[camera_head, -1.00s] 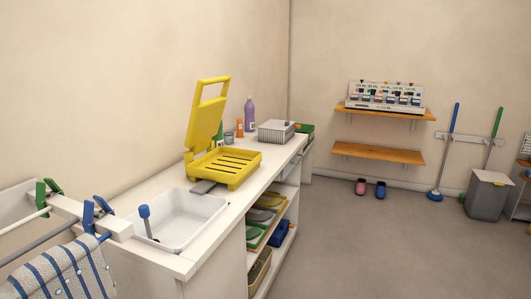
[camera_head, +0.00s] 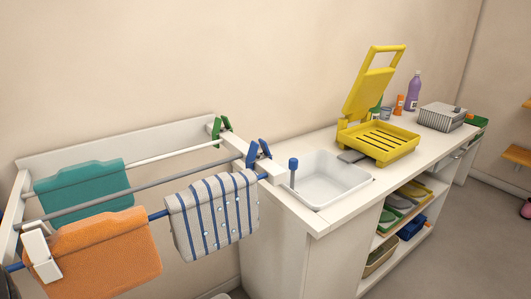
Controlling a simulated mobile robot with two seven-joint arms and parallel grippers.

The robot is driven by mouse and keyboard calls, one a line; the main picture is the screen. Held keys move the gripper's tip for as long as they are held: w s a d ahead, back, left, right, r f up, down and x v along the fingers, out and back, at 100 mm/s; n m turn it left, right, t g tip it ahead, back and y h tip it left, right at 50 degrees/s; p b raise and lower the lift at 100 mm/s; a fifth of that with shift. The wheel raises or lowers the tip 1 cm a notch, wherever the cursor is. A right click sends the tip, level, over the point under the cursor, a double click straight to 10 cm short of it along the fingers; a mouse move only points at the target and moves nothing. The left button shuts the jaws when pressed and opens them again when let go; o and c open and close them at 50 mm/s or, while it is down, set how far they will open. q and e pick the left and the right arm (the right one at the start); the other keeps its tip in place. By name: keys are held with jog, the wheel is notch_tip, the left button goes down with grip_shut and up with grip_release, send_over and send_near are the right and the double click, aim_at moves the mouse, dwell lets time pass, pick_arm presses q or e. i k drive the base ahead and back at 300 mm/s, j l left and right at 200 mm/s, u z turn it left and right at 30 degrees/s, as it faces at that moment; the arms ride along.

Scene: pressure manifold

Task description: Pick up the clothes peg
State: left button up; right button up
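A green clothes peg (camera_head: 220,127) sits at the right end of the back rail of a drying rack (camera_head: 110,143). A blue clothes peg (camera_head: 257,153) stands at the right end of the rack, nearer the sink. A white peg-like clip (camera_head: 41,252) sits over the left part of an orange cloth (camera_head: 105,252) on the front rail. Which of these is the task's peg, I cannot tell. Neither of my grippers is in view.
A teal cloth (camera_head: 83,189) and a blue-striped cloth (camera_head: 213,212) hang on the rack. To the right, a counter (camera_head: 330,213) holds a white sink (camera_head: 330,180), a yellow hinged press (camera_head: 378,135), bottles and a grey box (camera_head: 442,116). Open floor (camera_head: 460,240) lies at the right.

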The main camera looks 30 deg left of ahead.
aim_at(35, 243)
jog(key=u, duration=2.45)
